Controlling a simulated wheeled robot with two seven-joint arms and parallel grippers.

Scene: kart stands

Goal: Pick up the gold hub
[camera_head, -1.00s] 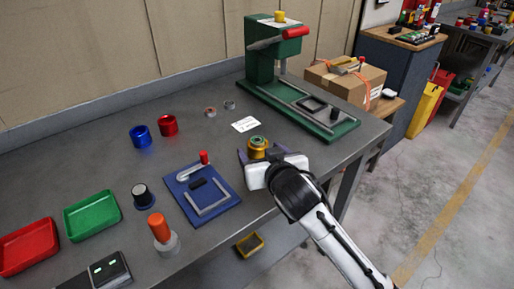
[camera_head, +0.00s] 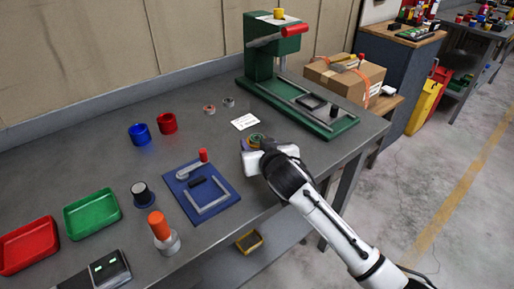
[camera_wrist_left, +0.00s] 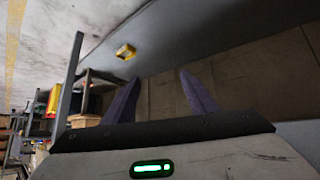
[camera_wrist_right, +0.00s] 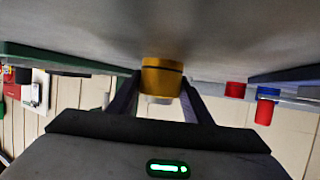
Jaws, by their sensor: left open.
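The gold hub (camera_head: 255,139) stands on the grey workbench near a white label, partly hidden by my right gripper. In the right wrist view the gold hub (camera_wrist_right: 162,77) sits between the fingertips of my right gripper (camera_wrist_right: 161,82). The fingers are spread as wide as the hub, one on each side; firm contact cannot be made out. The right gripper (camera_head: 253,146) comes in from the lower right in the head view. My left gripper (camera_wrist_left: 160,75) is open and empty, away from the bench top, and out of the head view.
A green press (camera_head: 272,60) stands behind the hub. Blue (camera_head: 139,134) and red (camera_head: 167,123) cups, a blue fixture plate (camera_head: 202,209) and green (camera_head: 92,212) and red (camera_head: 30,244) trays lie to the left.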

